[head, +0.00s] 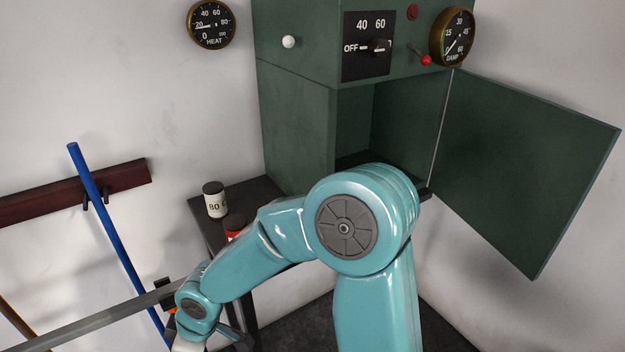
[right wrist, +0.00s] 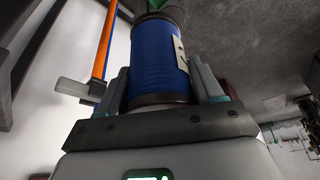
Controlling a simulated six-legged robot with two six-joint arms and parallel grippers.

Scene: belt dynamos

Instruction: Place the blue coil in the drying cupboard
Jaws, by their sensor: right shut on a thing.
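The dark green drying cupboard (head: 295,125) stands on the wall in the head view. Its door (head: 530,175) hangs open to the right, and the visible part of its inside looks empty. My right arm covers the lower part of the opening. In the right wrist view my right gripper (right wrist: 165,80) is shut on the blue coil (right wrist: 158,52), a blue cylinder with dark end rims and a pale label, gripped across its sides. In the head view that gripper and coil cannot be made out clearly below my bent arm. My left gripper is in neither view.
A dark side table (head: 255,190) left of the cupboard holds a white jar with a dark lid (head: 215,200) and a red jar (head: 233,226), partly hidden. A blue pole (head: 110,225) leans on a wall rack (head: 125,175). A grey bar (head: 90,323) crosses the lower left.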

